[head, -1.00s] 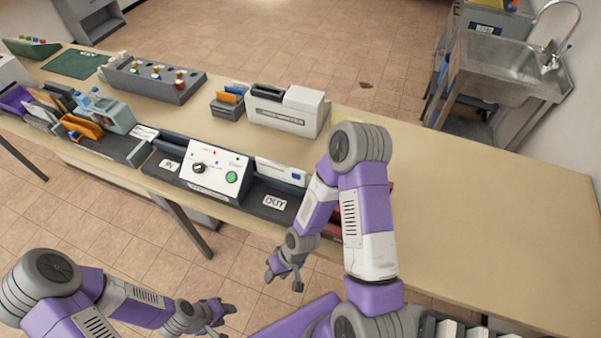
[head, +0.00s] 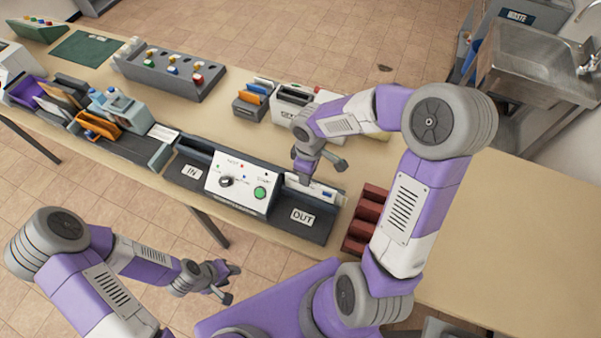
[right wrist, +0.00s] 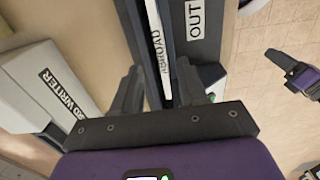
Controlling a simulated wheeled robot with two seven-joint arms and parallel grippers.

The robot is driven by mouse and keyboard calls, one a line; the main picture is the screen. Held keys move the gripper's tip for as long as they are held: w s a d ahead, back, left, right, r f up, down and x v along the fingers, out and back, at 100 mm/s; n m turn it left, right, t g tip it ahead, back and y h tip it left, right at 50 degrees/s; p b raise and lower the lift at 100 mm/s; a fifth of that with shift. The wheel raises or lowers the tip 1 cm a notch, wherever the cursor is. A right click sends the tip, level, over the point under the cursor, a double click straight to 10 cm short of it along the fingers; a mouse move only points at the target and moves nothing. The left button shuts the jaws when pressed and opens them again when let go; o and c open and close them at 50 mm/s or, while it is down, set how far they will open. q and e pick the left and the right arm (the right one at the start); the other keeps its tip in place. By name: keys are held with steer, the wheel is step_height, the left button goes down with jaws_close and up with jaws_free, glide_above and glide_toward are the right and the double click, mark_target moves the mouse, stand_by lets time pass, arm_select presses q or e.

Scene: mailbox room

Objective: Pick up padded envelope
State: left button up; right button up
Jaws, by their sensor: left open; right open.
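A white envelope-like item (head: 318,191) stands on edge in the OUT tray (head: 318,226) of the sorting machine. It is likely the padded envelope, but its padding cannot be made out. My right gripper (head: 320,172) is open just above and behind it. In the right wrist view the item shows as a narrow white edge (right wrist: 154,45) lying between the open fingers of the right gripper (right wrist: 157,80), with clearance on both sides. My left gripper (head: 230,283) is open and empty, low over the floor in front of the table.
The control box (head: 240,183) with a green button stands left of the OUT tray. Dark red bins (head: 366,215) sit right of it, near my right arm. The table's right part (head: 480,240) is clear.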

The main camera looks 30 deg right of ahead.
mark_target(310, 191)
steer(key=shift+s+f, duration=0.15)
steer(key=shift+f, duration=0.4)
steer(key=f, duration=0.3)
steer(key=f+b, duration=0.1)
steer(key=f, duration=0.2)
steer(key=shift+s+d+f, duration=0.1)
steer(key=shift+s+d, duration=0.1)
jaws_close()
